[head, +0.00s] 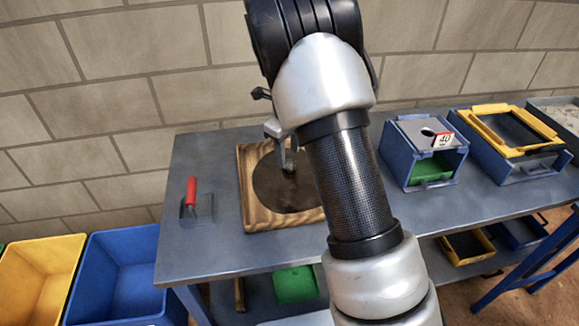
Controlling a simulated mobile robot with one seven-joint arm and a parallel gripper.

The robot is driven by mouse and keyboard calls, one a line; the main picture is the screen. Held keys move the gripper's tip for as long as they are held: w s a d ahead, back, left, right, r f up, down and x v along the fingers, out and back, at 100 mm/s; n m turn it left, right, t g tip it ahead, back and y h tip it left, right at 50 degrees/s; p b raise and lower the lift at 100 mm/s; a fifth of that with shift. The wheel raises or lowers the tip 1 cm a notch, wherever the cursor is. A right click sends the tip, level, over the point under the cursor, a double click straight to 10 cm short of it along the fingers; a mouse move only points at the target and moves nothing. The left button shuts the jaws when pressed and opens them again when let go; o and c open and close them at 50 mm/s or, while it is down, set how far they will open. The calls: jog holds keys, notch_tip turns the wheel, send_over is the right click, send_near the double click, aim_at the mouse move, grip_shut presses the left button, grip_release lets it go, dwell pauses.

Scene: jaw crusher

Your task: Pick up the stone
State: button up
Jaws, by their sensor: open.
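My gripper (288,165) shows only in part, left of my arm's dark forearm. Its grey fingers point down over a dark round plate (270,188) set in a wooden board (254,217) on the grey workbench (225,255). The gripper is open. A small dark shape lies by the fingertips, but I cannot tell whether it is the stone. No stone shows clearly. My arm hides the right part of the board and the bench behind it.
A blue box marked 40 (408,170) and a yellow-framed sieve box (510,165) stand on the right. Yellow (40,275) and blue (120,275) bins stand left of the bench. A brick wall (130,100) is behind.

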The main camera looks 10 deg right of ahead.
aim_at(289, 161)
jog(key=f, duration=0.4)
jog(key=shift+w+d+f+b, duration=0.1)
jog(key=shift+w+d+b, duration=0.15)
jog(key=shift+w+b, duration=0.1)
jog(key=shift+c, duration=0.3)
jog(key=c, duration=0.8)
